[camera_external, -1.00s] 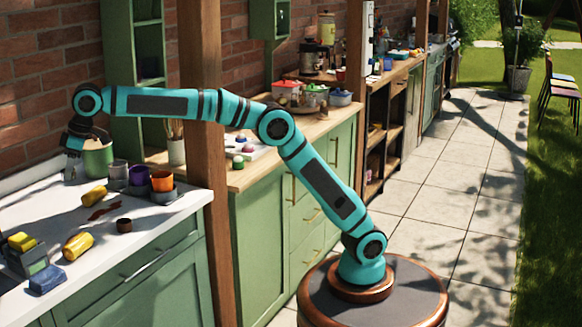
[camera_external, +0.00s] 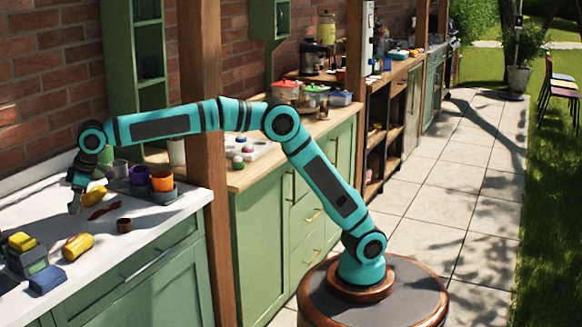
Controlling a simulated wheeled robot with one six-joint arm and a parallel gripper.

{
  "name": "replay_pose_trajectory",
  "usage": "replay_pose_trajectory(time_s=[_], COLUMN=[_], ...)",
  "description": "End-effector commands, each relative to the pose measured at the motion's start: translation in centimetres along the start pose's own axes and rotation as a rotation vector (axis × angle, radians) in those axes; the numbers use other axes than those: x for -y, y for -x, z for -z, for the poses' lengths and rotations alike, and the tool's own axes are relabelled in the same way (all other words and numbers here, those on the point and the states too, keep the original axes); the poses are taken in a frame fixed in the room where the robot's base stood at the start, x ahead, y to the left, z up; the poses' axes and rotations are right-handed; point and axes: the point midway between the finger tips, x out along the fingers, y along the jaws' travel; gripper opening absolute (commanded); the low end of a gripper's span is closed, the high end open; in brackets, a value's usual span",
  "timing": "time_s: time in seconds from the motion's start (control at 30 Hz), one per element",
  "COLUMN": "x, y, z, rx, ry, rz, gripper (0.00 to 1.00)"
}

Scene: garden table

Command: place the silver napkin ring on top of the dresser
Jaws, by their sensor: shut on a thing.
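My gripper (camera_external: 75,208) points down low over the white top (camera_external: 150,235) of the green cabinet at the left. It is shut on a small grey piece at its fingertips that looks like the silver napkin ring, though it is too small and too merged with the fingers to make out clearly. I cannot tell whether it touches the white top. No piece here is plainly marked as the dresser; a green cabinet with a wooden top (camera_external: 240,180) stands beyond the wooden post.
Right of my gripper are a yellow object (camera_external: 97,195), a purple cup (camera_external: 138,175), an orange cup (camera_external: 162,181) and a small brown cup (camera_external: 124,225). A wooden post (camera_external: 205,150) stands beside my arm.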

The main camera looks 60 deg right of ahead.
Motion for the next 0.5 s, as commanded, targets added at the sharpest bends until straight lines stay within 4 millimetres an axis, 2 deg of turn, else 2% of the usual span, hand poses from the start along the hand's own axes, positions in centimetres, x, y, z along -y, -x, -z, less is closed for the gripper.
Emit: replay_pose_trajectory(time_s=[0.13,0.5], x=[0.0,0.0], y=[-1.7,-2.1], z=[-0.8,-0.9], rx=[0.001,0.001], ry=[0.0,0.0], rz=[0.0,0.0], gripper=[0.18,0.18])
